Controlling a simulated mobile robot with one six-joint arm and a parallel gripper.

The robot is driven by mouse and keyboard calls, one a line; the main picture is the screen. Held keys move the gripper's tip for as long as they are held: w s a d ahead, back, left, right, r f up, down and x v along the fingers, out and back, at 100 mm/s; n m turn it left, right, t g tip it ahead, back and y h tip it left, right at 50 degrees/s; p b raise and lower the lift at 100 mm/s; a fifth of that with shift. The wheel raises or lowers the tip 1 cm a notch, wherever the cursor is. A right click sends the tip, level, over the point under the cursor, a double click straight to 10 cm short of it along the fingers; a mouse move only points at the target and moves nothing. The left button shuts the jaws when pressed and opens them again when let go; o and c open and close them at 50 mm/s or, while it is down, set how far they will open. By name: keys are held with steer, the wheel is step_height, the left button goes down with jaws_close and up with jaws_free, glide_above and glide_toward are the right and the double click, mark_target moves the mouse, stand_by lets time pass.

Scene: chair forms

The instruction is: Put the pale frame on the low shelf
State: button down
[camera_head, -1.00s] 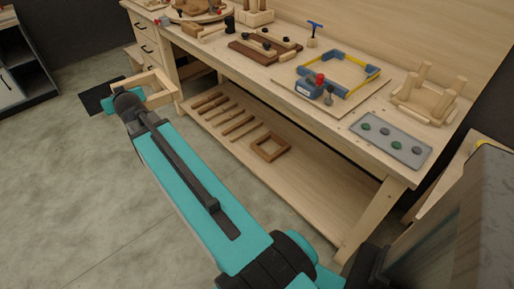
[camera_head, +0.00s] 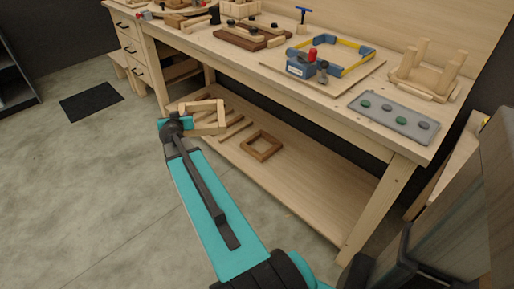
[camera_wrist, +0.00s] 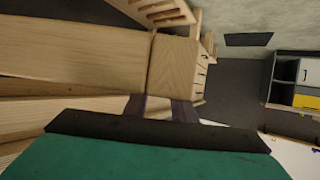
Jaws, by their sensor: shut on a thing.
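The pale frame (camera_head: 219,128), a square of light wood bars, is held in my gripper (camera_head: 176,127), which is shut on one of its sides. It is tilted and stands in front of the left part of the low shelf (camera_head: 311,194) in the head view; I cannot tell whether it touches the shelf. In the wrist view the pale frame (camera_wrist: 173,68) is close up between the dark fingertips (camera_wrist: 163,108). The low shelf is a pale board under the workbench.
A darker brown frame (camera_head: 247,147) lies on the shelf, with several wood strips (camera_head: 232,130) left of it, partly hidden. The shelf's right part is bare. The bench top (camera_head: 330,97) overhangs it, and a bench leg (camera_head: 378,210) stands at the right front.

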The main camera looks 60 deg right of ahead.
steer(key=s+d+f+m+g+h+b, duration=0.1)
steer(key=s+d+f+b, duration=0.6)
steer(key=f, duration=0.8)
steer(key=s+d+f+m+g+h+b, duration=0.1)
steer(key=s+d+f+m+g+b, duration=0.2)
steer(key=s+d+f+b, duration=0.5)
steer(key=s+d+f+m+g+h+b, duration=0.1)
steer(key=s+d+f+m+g+b, duration=0.1)
steer(key=s+d+f+b, duration=0.5)
steer(key=shift+s+d+f+g+b, duration=0.2)
steer(key=shift+s+f, duration=0.9)
steer(key=shift+f, duration=1.35)
steer(key=shift+s+d+f+b, duration=0.1)
steer(key=shift+s+f+b, duration=0.25)
steer(key=shift+s+f, duration=1.45)
steer(key=shift+s+d+f+g+b, duration=0.1)
steer(key=shift+s+f+b, duration=0.2)
steer(key=shift+f, duration=2.85)
glide_above(286, 173)
steer(key=shift+s+f, duration=0.15)
steer(key=shift+f, duration=0.55)
steer(key=shift+b, duration=0.3)
steer(key=shift+f+b, duration=0.8)
steer(key=shift+f, duration=1)
